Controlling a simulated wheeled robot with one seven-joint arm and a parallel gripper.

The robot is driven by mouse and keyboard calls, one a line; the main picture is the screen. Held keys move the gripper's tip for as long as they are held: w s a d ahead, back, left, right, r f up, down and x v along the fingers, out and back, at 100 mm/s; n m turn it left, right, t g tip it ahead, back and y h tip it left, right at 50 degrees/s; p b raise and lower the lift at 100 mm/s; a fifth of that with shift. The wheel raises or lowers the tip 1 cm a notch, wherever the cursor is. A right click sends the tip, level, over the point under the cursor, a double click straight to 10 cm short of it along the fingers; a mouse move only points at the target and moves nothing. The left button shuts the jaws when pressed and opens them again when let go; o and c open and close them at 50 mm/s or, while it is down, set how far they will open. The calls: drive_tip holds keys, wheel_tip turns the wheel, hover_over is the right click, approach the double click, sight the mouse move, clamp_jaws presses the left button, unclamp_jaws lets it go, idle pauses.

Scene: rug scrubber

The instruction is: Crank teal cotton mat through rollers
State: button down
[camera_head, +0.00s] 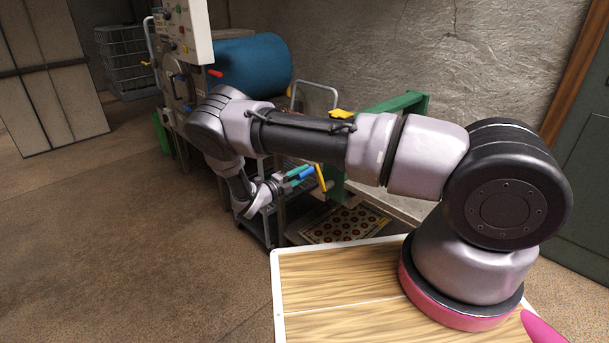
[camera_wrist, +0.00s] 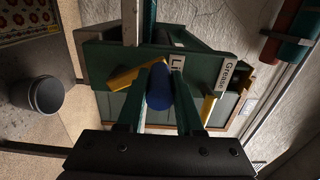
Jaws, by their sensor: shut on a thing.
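My gripper (camera_head: 297,177) reaches to the near side of a green-framed stand (camera_head: 401,104). Its teal fingers are shut on a blue handle (camera_head: 307,173), beside a yellow bar (camera_head: 321,178). In the wrist view, my gripper (camera_wrist: 160,82) has the blue handle (camera_wrist: 159,92) between its two fingers, in front of the green panel (camera_wrist: 205,68), which has yellow levers and labels, one reading "Grease". I cannot make out the teal cotton mat for certain. The rollers are not clearly seen; my arm covers much of the stand in the head view.
A patterned rug (camera_head: 346,224) lies low beside the stand. A grey cart (camera_head: 268,222) stands just left of it. A control box (camera_head: 184,32) and blue drum (camera_head: 252,65) are behind. In the wrist view, a dark bucket (camera_wrist: 46,94) is at left. The floor at left is clear.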

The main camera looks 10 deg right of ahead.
drive_tip(key=shift+w+a+f, duration=0.35)
drive_tip(key=shift+w+f, duration=0.1)
drive_tip(key=shift+f, duration=0.1)
drive_tip(key=shift+w+a+f, duration=0.35)
drive_tip(key=shift+w+f, duration=0.1)
drive_tip(key=shift+f, duration=0.1)
drive_tip(key=shift+w+a+f, duration=0.2)
drive_tip(key=shift+w+f, duration=0.05)
drive_tip(key=shift+f, duration=0.45)
drive_tip(key=shift+w+a+f, duration=0.15)
drive_tip(key=shift+w+f, duration=0.15)
drive_tip(key=shift+f, duration=0.35)
drive_tip(key=shift+w+a+f, duration=0.2)
drive_tip(key=shift+w+f, duration=0.05)
drive_tip(key=shift+f, duration=0.45)
drive_tip(key=shift+f, duration=0.1)
